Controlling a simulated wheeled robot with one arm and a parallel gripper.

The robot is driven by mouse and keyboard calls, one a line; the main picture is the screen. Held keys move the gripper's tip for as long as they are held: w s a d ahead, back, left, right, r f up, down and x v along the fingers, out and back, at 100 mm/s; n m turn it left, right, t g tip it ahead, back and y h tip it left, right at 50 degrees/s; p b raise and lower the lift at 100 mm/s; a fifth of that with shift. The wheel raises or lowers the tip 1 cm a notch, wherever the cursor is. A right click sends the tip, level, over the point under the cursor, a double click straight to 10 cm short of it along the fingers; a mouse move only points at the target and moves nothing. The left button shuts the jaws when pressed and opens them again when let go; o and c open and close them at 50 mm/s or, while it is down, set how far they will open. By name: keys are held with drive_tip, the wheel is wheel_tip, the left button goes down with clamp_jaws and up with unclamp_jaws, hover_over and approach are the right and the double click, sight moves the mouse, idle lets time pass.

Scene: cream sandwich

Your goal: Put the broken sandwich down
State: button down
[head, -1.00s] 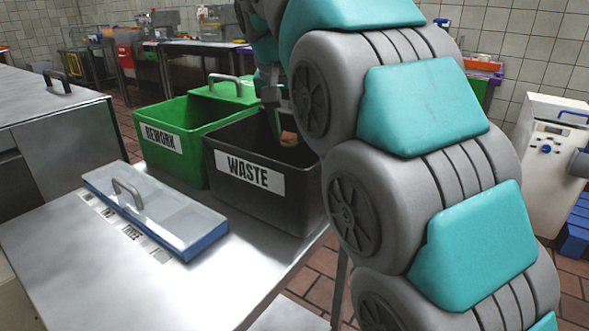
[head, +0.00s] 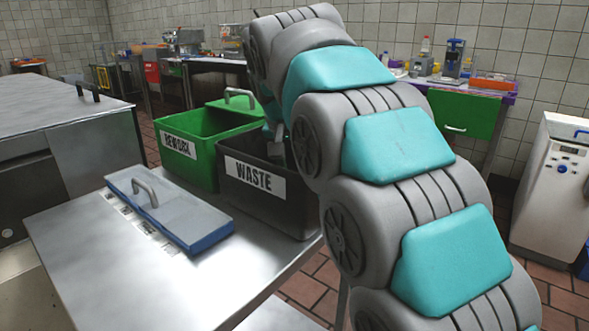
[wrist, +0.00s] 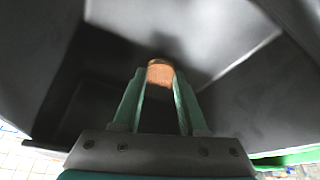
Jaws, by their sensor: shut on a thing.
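The broken sandwich (wrist: 160,68) shows in the wrist view as a small brown piece between the fingertips of my gripper (wrist: 161,80), which is shut on it. Dark bin walls surround the fingers and a dark shadow lies beyond the sandwich. In the head view my arm reaches down into the black bin labelled WASTE (head: 262,205). The sandwich and fingertips are hidden there by the bin wall and my arm. I cannot tell whether the sandwich touches the bin floor.
A green bin labelled REWORK (head: 190,160) stands directly left of the black bin. A flat, blue-edged unit with a handle (head: 170,210) lies on the steel table (head: 110,280) in front. A white machine (head: 550,190) stands at the right.

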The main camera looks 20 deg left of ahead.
drive_tip(key=shift+f, duration=0.3)
drive_tip(key=shift+c, duration=2.2)
unclamp_jaws()
drive_tip(key=shift+r, duration=0.1)
